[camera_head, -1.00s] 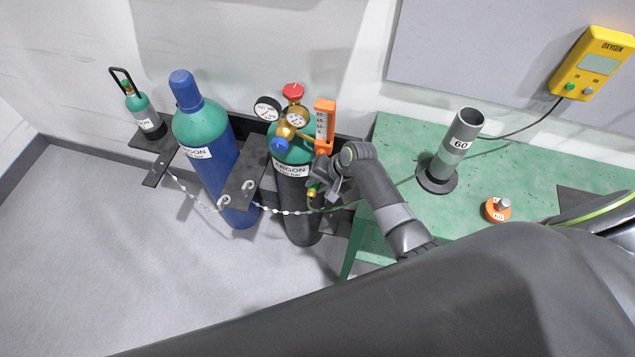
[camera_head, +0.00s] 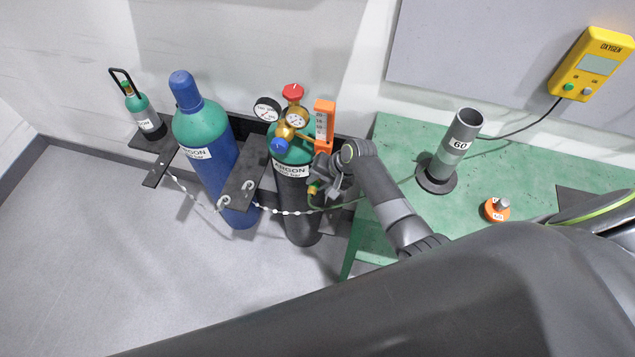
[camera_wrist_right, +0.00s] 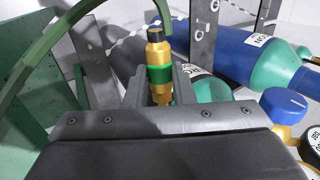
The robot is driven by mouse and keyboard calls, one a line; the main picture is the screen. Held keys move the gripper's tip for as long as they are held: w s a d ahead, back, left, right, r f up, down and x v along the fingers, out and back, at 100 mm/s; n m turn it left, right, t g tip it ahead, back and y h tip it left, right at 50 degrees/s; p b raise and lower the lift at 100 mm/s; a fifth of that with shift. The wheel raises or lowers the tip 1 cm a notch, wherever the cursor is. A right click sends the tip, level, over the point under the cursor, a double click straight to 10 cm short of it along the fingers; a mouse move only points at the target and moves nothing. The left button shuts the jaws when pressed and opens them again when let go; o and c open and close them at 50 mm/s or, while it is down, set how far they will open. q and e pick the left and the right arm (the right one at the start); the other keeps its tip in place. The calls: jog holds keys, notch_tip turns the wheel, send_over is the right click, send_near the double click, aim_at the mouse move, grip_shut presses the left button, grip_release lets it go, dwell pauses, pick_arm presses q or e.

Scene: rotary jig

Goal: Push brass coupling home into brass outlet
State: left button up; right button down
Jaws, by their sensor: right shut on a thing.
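The brass coupling (camera_wrist_right: 158,60), with a green band and a black end, stands between the fingers of my right gripper (camera_wrist_right: 160,90) in the wrist view. In the head view my right gripper (camera_head: 325,182) is shut on the coupling (camera_head: 312,190), in front of the black-and-green argon cylinder (camera_head: 293,205), just below the orange flowmeter (camera_head: 323,125). I cannot pick out the brass outlet clearly; the gripper hides the area under the flowmeter. Whether coupling and outlet touch cannot be told. My left gripper is not in view.
The brass regulator (camera_head: 297,117) has a red knob, a blue knob and gauges. A blue cylinder (camera_head: 235,180) stands to the left, with a chain (camera_head: 290,212) across the front. The green table (camera_head: 395,160) holds a grey tube (camera_head: 455,150) and an orange-based item (camera_head: 496,210).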

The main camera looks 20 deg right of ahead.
jog(key=shift+w+d+b, duration=0.35)
jog(key=shift+w+d, duration=0.3)
jog(key=shift+w, duration=0.35)
jog(key=shift+w+r, duration=0.1)
jog(key=c, duration=1.2)
grip_release()
jog(key=shift+d, duration=0.1)
jog(key=shift+o, duration=0.2)
jog(key=b+v, duration=0.1)
jog(key=v, duration=1.6)
jog(key=shift+b, duration=0.35)
